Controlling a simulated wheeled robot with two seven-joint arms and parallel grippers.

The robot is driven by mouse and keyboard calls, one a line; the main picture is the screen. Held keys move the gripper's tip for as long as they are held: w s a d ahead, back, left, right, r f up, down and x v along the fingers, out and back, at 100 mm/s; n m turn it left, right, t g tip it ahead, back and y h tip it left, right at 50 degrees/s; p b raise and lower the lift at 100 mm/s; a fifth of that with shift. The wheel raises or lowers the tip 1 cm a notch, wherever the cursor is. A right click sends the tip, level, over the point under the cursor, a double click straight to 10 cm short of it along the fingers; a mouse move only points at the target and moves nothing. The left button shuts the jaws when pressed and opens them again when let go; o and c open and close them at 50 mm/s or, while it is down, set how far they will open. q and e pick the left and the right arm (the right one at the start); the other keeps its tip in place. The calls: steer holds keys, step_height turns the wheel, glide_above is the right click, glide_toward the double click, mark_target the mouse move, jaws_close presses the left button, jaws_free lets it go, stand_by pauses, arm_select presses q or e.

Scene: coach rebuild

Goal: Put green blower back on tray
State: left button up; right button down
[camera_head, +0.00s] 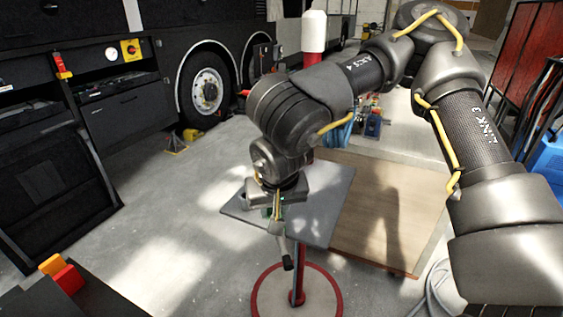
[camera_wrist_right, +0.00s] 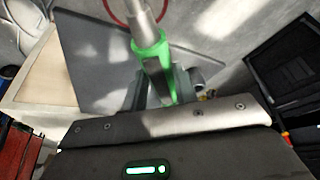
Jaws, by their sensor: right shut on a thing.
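The green blower (camera_wrist_right: 146,48) is in my right gripper, which shows in the wrist view (camera_wrist_right: 158,92) with the fingers shut around its green body. In the head view only a bit of green shows between the fingers of the right gripper (camera_head: 274,212). The blower's grey nozzle (camera_head: 284,250) hangs down, slightly tilted, in front of the tray. The tray (camera_head: 325,205) is a flat grey plate, bare where visible; it also shows in the right wrist view (camera_wrist_right: 95,65). I cannot tell whether the blower touches it. My left gripper is not in view.
A black coach (camera_head: 90,80) with open panels is at left.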

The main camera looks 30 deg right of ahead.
steer(key=shift+w+a, duration=0.1)
steer(key=r+p, duration=0.1)
steer(key=w+d+m+p, duration=0.1)
steer(key=p, duration=0.1)
steer(key=w+r+p, duration=0.1)
steer(key=p, duration=0.1)
steer(key=shift+d+r, duration=0.3)
steer(key=shift+d, duration=0.05)
steer(key=w+d+m+g+h+p, duration=0.1)
steer(key=d+m+p, duration=0.5)
steer(key=d+p, duration=0.8)
steer(key=shift+w+d+r+m+g+h, duration=0.3)
steer(key=shift+w+d+r+g+h, duration=0.1)
steer(key=shift+w+d+h, duration=0.25)
steer(key=shift+a+f, duration=0.1)
steer(key=shift+f, duration=0.05)
step_height(320, 180, down, 6)
steer(key=b, duration=0.5)
steer(key=shift+r, duration=0.25)
steer(key=shift+f+b, duration=0.15)
steer(key=shift+b, duration=0.15)
